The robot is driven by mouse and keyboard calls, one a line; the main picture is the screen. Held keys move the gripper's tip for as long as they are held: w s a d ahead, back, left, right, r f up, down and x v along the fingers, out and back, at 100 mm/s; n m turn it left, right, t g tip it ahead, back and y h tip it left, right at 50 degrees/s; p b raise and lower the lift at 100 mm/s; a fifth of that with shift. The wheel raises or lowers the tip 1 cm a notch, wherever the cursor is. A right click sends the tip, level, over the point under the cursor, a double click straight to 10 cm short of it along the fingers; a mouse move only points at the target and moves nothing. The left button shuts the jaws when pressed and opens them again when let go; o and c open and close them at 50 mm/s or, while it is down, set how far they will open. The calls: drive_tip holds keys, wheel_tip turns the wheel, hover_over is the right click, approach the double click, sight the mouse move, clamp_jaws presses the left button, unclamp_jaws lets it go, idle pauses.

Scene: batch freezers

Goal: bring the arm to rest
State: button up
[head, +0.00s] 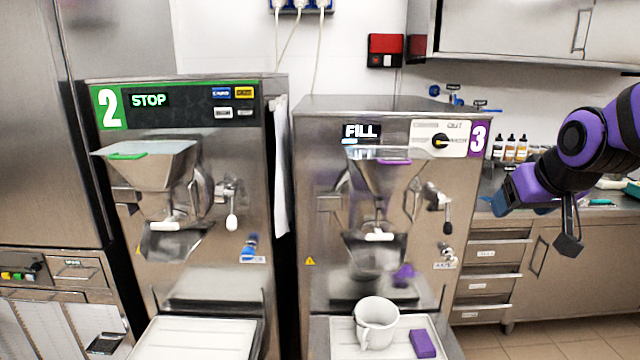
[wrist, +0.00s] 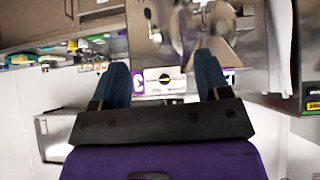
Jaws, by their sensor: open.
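My purple and black arm reaches in from the right edge of the head view. My gripper (head: 507,198) hangs in the air to the right of machine 3 (head: 318,215), in front of the back counter. In the wrist view my gripper (wrist: 163,76) shows two blue fingers held wide apart with nothing between them. The wrist picture is upside down. Machine 3's control panel with its black knob lies beyond the fingers there. I cannot tell how far the fingers are from the panel.
Machine 2 (head: 103,200), reading STOP, stands left of machine 3, reading FILL. A white jug (head: 377,325) and a purple block (head: 423,344) rest on machine 3's front tray. Several bottles (head: 510,150) stand on the counter at right. Floor (head: 570,338) shows clear at lower right.

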drive_tip(key=s+a+r+g, duration=0.1)
drive_tip(key=s+a, duration=0.1)
drive_tip(key=s, duration=0.7)
drive_tip(key=s+a+r+g, duration=0.1)
drive_tip(key=s+g, duration=0.1)
drive_tip(key=s, duration=0.8)
drive_tip(key=shift+a, duration=0.35)
drive_tip(key=shift+w+r, duration=0.1)
idle(3.1)
